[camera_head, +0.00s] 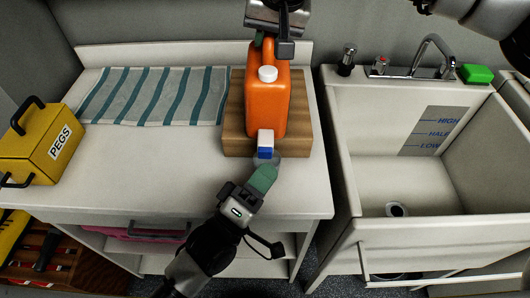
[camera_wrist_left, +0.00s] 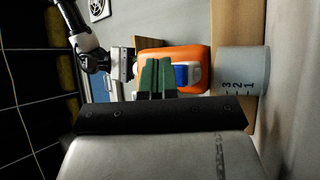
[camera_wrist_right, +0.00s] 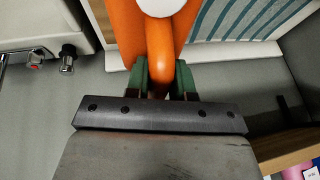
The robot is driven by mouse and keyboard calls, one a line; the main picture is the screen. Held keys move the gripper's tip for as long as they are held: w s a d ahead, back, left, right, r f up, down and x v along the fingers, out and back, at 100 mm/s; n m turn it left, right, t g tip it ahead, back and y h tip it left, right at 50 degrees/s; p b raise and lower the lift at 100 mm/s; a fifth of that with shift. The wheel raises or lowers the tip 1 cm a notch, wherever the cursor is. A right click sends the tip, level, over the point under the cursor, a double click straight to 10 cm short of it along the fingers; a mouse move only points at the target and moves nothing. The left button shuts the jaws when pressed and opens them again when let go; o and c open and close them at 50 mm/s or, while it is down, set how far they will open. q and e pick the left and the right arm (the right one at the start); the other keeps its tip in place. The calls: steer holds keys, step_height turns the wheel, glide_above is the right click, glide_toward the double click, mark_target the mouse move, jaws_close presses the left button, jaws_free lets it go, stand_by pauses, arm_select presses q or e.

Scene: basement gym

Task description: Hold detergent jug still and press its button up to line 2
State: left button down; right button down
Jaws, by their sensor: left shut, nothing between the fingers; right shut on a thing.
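The orange detergent jug (camera_head: 268,100) lies on a wooden stand (camera_head: 235,125), white cap up, with its blue-and-white button (camera_head: 265,148) at the near end. My right gripper (camera_head: 268,42) is shut on the jug's handle (camera_wrist_right: 160,70) at the far end. My left gripper (camera_head: 264,178) is shut and empty, just in front of the button; contact cannot be told. In the left wrist view its fingers (camera_wrist_left: 157,75) overlap the jug (camera_wrist_left: 170,54) beside the blue button (camera_wrist_left: 181,75). A pale cup (camera_wrist_left: 243,72) marked 1, 2, 3 stands below the spout; its fill level cannot be seen.
A striped towel (camera_head: 150,95) and a yellow PEGS box (camera_head: 45,145) are on the white counter (camera_head: 150,165) at left. A sink (camera_head: 375,180) with a tap (camera_head: 432,55) and green sponge (camera_head: 477,73) is at right. The counter's middle is clear.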

arm_select(q)
steer(key=shift+w, duration=0.2)
stand_by(0.7)
steer(key=shift+w, duration=0.25)
steer(key=shift+w, duration=0.55)
stand_by(0.9)
steer(key=shift+s, duration=1)
steer(key=shift+s, duration=2.5)
stand_by(0.4)
